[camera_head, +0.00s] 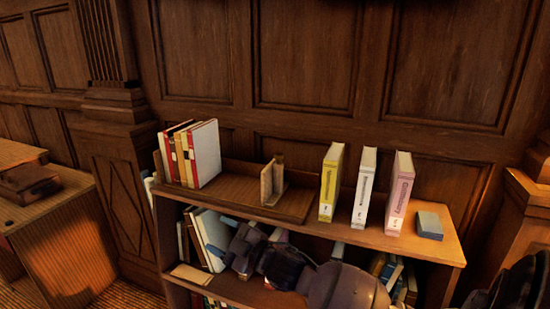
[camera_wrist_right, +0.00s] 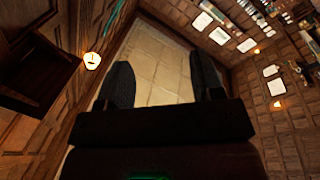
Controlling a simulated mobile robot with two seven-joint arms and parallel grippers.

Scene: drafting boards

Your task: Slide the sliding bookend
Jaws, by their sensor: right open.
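The sliding bookend (camera_head: 272,182) is a small upright tan wooden piece on the wooden book rack (camera_head: 232,191), which lies on top of a bookcase. It stands near the rack's right end, apart from a row of red, white and yellowish books (camera_head: 194,153) at the rack's left end. My right gripper (camera_head: 222,237) is in front of the bookcase, below and left of the bookend and not touching it. In the right wrist view its two dark fingers (camera_wrist_right: 162,75) are apart with nothing between them. The bookend does not show there. My left gripper is not in view.
Yellow (camera_head: 331,182), white (camera_head: 363,187) and pink (camera_head: 399,193) books stand right of the rack, beside a grey-blue box (camera_head: 430,225). The lower shelf holds more books (camera_head: 209,238), partly behind my right arm. A panelled wall (camera_head: 305,55) closes off the back.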

